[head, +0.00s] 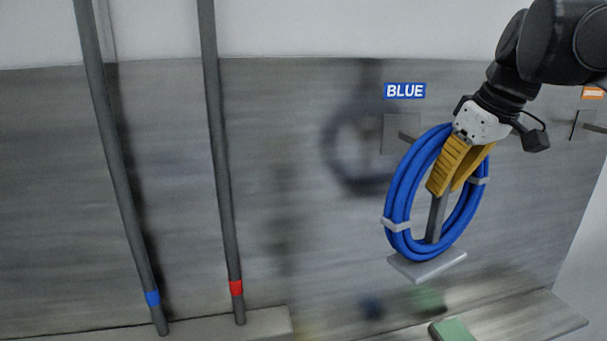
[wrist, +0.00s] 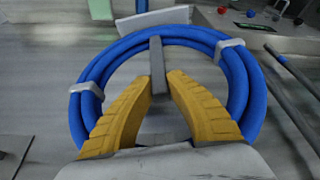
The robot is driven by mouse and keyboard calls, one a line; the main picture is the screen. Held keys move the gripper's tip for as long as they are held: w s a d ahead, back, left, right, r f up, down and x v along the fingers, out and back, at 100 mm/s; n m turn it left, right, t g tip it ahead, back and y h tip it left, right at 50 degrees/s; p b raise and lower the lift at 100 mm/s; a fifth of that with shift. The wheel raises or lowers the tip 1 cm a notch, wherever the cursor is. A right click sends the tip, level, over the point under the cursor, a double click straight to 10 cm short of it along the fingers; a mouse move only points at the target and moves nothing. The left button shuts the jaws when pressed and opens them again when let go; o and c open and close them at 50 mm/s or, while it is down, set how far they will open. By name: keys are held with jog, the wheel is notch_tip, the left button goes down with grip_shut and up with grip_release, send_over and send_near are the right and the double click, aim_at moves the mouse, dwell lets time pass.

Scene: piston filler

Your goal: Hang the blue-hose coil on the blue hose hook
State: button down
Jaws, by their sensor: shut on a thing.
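The blue-hose coil (head: 402,190) is a ring of several blue loops with grey clips, held upright in front of the wall. A grey bar (head: 437,215) inside the ring runs down to a pale flat plate (head: 428,265). My gripper (head: 448,188) is shut on this bar, its yellow fingers inside the ring. The wrist view shows the fingers (wrist: 158,85) closing around the bar, with the coil (wrist: 250,90) around them. The blue hose hook (head: 405,135) is a grey peg on a wall plate below the BLUE sign (head: 404,91). Its tip meets the coil's upper left edge in the picture; contact is unclear.
Another wall hook (head: 590,127) sits below an orange sign (head: 592,92) at the far right. Two grey poles, blue-banded (head: 121,170) and red-banded (head: 220,160), stand at left. A ledge with a green block (head: 452,330) lies below. The wall between poles and coil is clear.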

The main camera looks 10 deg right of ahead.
jog(key=w+f, duration=0.1)
jog(key=w, duration=0.8)
jog(key=shift+w+a+f, duration=0.2)
jog(key=shift+w, duration=0.1)
dwell(0.5)
jog(key=shift+w, duration=0.1)
dwell(0.6)
jog(key=c, duration=1.4)
grip_release()
jog(key=shift+c, duration=0.2)
jog(key=shift+o, duration=0.3)
jog(key=v, duration=1.2)
